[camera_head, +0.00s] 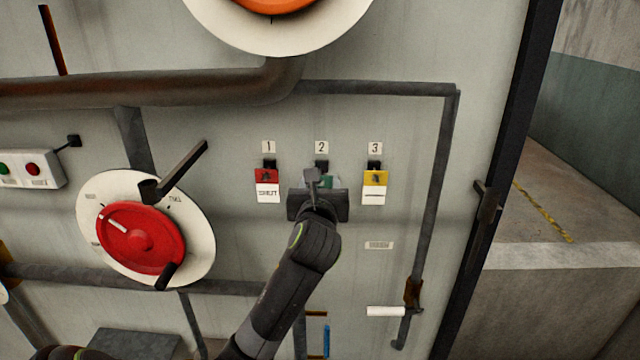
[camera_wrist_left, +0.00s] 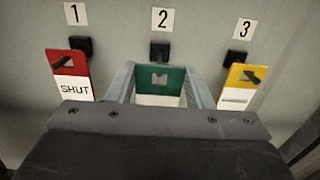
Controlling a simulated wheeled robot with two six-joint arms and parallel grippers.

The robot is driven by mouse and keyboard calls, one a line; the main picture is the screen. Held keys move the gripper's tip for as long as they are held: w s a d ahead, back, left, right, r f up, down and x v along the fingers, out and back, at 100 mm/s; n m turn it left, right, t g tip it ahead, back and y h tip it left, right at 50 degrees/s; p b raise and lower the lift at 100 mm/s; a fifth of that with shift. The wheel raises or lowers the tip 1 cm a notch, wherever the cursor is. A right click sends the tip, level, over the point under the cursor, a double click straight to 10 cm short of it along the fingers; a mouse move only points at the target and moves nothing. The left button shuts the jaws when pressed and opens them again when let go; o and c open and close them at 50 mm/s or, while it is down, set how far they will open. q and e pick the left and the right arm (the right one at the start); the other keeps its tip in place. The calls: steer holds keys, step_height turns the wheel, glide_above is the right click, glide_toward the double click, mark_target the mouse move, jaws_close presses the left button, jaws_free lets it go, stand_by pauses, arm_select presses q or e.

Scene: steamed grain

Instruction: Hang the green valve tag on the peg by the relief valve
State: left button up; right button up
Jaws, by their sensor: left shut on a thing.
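The green tag (camera_wrist_left: 174,76) has a hole near its top and a pale lower part. It sits between the two fingers of my left gripper (camera_wrist_left: 160,88), which is shut on it. In the head view the green tag (camera_head: 328,182) is mostly hidden behind my left gripper (camera_head: 313,178). Peg 2 (camera_wrist_left: 160,50), a small black block, is right above the tag under the label "2". I cannot tell whether the tag touches that peg. A red "SHUT" tag (camera_head: 267,186) hangs at peg 1, and a yellow tag (camera_head: 375,188) at peg 3.
A red handwheel (camera_head: 140,238) on a white dial, with a dark lever (camera_head: 182,172), is at the left. An orange-centred dial (camera_head: 280,35) is above. Dark pipes (camera_head: 380,88) frame the pegs. The panel's dark right edge (camera_head: 500,150) borders a concrete floor.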

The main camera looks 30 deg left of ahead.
arm_select(q)
steer(key=v, duration=0.6)
stand_by(0.5)
steer(key=shift+a, duration=0.15)
